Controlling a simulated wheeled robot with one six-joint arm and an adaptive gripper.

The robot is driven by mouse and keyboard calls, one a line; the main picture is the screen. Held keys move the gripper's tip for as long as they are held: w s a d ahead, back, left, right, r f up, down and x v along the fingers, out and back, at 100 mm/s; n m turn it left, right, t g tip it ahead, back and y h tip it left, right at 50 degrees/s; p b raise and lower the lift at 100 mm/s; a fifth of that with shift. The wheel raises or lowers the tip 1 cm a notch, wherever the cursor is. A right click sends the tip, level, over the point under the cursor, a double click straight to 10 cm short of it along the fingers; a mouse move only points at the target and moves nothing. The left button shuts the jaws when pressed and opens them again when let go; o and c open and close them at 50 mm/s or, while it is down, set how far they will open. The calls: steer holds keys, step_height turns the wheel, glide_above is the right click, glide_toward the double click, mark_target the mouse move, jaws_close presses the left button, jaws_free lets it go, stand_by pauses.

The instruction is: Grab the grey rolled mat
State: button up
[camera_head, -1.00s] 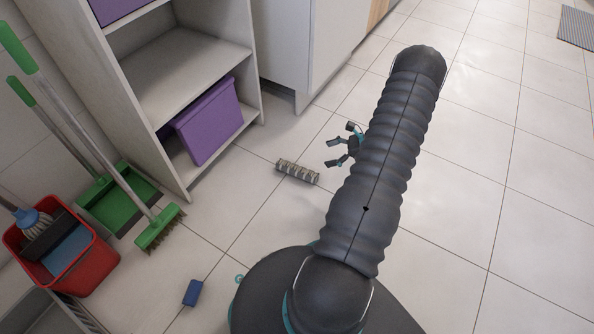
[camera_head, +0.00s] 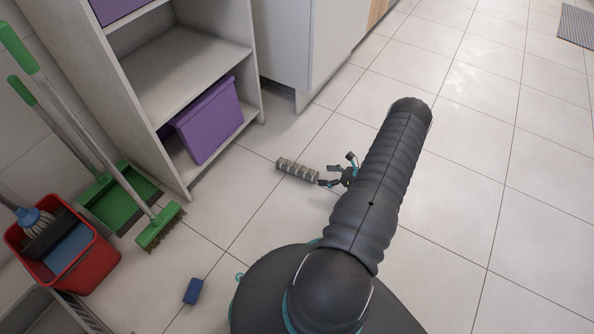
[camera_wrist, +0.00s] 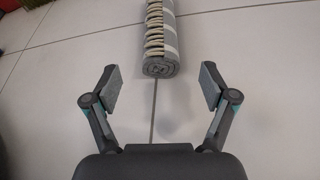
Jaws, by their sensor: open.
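The grey rolled mat (camera_head: 297,171) lies on the tiled floor in front of the shelf unit, with lighter bands along it. In the wrist view the rolled mat (camera_wrist: 161,42) points end-on toward my gripper, its spiral end facing me and its far end cut off by the top edge. My gripper (camera_head: 325,175) is open and empty, just to the right of the mat's near end in the head view. In the wrist view the fingers of my gripper (camera_wrist: 159,88) stand wide apart, one on each side of the mat's line, with the mat's end just beyond the fingertips.
A shelf unit (camera_head: 188,82) with a purple box (camera_head: 208,120) stands behind left. A green broom (camera_head: 160,228), green dustpan (camera_head: 118,200) and red bucket (camera_head: 92,270) are at left. A blue sponge-like block (camera_head: 193,291) lies on the floor.

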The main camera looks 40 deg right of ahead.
mark_target(318, 175)
steer(key=shift+x, duration=3.1)
steer(key=c, duration=1.3)
